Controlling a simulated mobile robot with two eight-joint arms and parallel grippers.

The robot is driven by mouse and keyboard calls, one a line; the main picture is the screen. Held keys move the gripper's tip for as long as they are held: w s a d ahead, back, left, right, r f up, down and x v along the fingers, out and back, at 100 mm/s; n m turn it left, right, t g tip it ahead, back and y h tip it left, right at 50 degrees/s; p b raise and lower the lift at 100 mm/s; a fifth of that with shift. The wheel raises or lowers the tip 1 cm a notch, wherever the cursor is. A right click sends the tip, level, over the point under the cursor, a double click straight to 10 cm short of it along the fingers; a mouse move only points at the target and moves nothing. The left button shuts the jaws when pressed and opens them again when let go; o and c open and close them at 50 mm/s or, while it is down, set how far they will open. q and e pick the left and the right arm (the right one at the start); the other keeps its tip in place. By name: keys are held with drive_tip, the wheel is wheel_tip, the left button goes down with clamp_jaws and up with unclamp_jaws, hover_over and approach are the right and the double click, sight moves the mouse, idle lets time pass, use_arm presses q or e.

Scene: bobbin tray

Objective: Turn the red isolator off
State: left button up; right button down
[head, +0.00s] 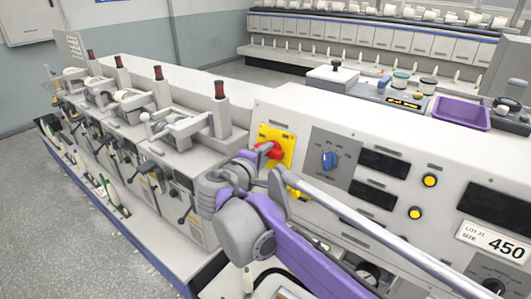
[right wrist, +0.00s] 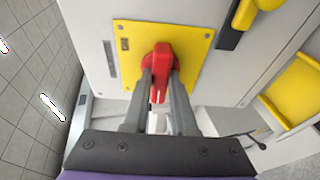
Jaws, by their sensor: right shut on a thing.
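The red isolator (head: 270,150) is a red handle on a yellow plate (head: 283,137) on the machine's front panel. In the right wrist view, the red handle (right wrist: 160,72) stands out from the yellow plate (right wrist: 196,47). My right gripper (right wrist: 161,88) is shut on the handle, one finger on each side of it. In the head view, my right gripper (head: 254,160) and wrist cover the lower part of the plate and some of the handle. My left gripper is not in view.
A blue knob (head: 329,160) sits right of the isolator, with yellow buttons (head: 429,181) further right. A purple tray (head: 460,111) stands on top of the machine. Spindle units with levers (head: 165,180) line the left. The grey floor (head: 70,240) at lower left is clear.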

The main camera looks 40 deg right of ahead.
idle(0.4)
drive_tip(key=c, duration=0.7)
unclamp_jaws()
drive_tip(key=v, duration=1)
drive_tip(key=shift+s+a+b, duration=0.2)
drive_tip(key=shift+a+b, duration=0.1)
drive_tip(key=shift+a, duration=0.05)
